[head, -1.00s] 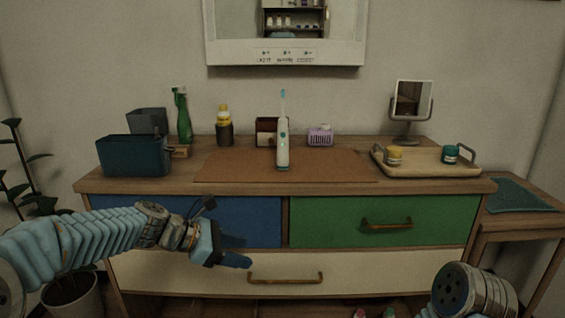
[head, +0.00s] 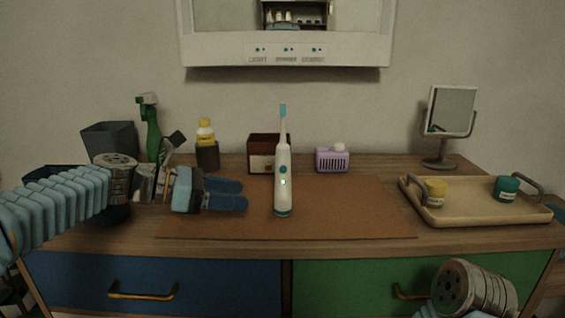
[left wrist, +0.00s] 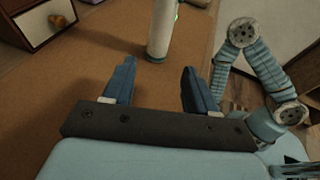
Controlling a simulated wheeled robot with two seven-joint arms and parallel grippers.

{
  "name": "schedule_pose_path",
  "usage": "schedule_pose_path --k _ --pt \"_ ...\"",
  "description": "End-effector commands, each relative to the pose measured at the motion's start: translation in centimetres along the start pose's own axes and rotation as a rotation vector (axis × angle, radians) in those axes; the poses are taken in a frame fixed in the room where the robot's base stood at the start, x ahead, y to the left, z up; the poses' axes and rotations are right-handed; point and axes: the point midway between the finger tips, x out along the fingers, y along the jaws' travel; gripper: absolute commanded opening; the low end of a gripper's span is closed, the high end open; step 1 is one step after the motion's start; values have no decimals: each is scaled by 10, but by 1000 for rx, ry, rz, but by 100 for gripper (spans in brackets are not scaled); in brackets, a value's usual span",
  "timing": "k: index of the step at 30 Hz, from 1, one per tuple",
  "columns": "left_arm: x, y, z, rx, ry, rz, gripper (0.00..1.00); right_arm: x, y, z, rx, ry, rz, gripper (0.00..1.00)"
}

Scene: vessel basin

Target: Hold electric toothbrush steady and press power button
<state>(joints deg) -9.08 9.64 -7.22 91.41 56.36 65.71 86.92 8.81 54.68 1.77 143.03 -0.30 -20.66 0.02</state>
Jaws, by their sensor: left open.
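A white electric toothbrush (head: 283,190) with a blue-green head and button stands upright on the brown mat (head: 350,215) in the head view. Its lower part also shows in the left wrist view (left wrist: 162,30). My left gripper (head: 244,194) is to the left of the toothbrush, apart from it, its fingers pointing right towards the handle. In the left wrist view my left gripper (left wrist: 160,80) is open and empty, with the toothbrush base beyond the gap between its fingers. My right arm shows at the lower right of the head view, but its gripper is out of sight.
A wooden tray (head: 420,213) with two jars is at the right. A small mirror (head: 451,110) stands behind it. A small drawer box (head: 268,150), a purple basket (head: 332,160), a yellow-capped bottle (head: 206,145) and a green spray bottle (head: 152,135) stand behind the mat. The mat's right half is clear.

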Motion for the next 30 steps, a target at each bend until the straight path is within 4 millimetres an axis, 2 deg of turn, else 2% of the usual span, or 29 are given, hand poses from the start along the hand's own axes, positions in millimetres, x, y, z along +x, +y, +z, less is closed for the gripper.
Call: schedule_pose_path --k 5,14,21,30 --pt "12 0 -2 2 1 -1 57 6 2 0 1 -1 0 43" --pt "60 0 -3 2 1 -2 57 22 10 0 3 1 2 43" --pt "89 0 0 0 2 -1 57 13 6 0 2 1 2 43" --pt "100 0 0 1 1 1 57 12 5 0 2 1 1 43"
